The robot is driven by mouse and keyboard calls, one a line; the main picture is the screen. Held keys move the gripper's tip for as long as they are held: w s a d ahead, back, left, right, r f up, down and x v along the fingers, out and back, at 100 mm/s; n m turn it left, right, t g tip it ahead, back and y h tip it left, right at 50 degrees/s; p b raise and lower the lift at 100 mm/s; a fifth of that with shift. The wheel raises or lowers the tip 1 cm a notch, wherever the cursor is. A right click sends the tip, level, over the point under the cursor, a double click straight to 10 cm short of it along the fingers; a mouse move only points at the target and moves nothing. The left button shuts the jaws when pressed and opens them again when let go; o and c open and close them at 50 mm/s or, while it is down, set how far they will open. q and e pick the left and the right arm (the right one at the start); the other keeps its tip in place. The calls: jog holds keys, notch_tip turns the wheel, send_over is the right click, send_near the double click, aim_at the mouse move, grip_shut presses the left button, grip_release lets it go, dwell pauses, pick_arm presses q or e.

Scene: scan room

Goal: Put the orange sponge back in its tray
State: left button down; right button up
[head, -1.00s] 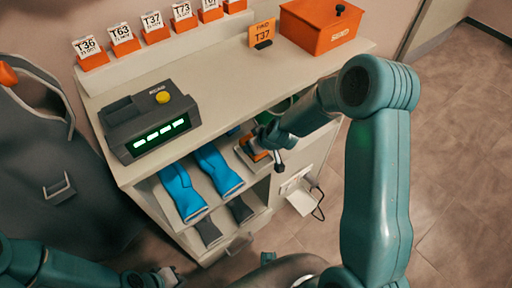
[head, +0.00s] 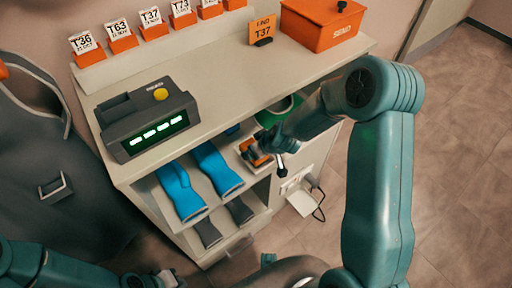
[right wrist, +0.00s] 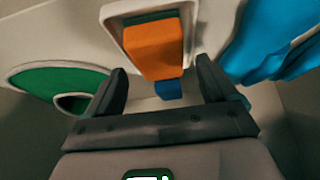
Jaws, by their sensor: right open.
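The orange sponge (head: 257,152) lies at a small white tray (head: 241,146) on the cabinet's upper shelf. In the right wrist view the orange sponge (right wrist: 153,52) shows within the tray's pale rim (right wrist: 110,14), with a dark green edge at its top; how deep it sits I cannot tell. My right gripper (head: 276,146) is just in front of the sponge. Its two fingers (right wrist: 163,80) are apart, with the sponge beyond them and nothing clearly held. My left gripper (head: 165,279) is at the bottom edge, far from the sponge; its jaws are too small to read.
Blue gloves (head: 196,180) lie left of the tray; a green bowl (head: 280,110) stands right of it. The cabinet top (head: 225,82) overhangs the shelf and carries a grey reader (head: 147,119) and an orange box (head: 322,24). Floor at right is clear.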

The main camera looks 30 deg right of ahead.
jog(key=a+p+v, duration=0.1)
jog(key=p+v, duration=0.2)
jog(key=v, duration=0.7)
jog(key=s+a+f+m+g+y, duration=0.3)
jog(key=s+a+f+g, duration=0.3)
jog(key=s+a+f, duration=0.8)
jog(key=s+f, duration=0.1)
jog(key=s, duration=0.3)
jog(key=shift+f+m, duration=0.3)
notch_tip(320, 180, up, 9)
jog(key=p, duration=0.9)
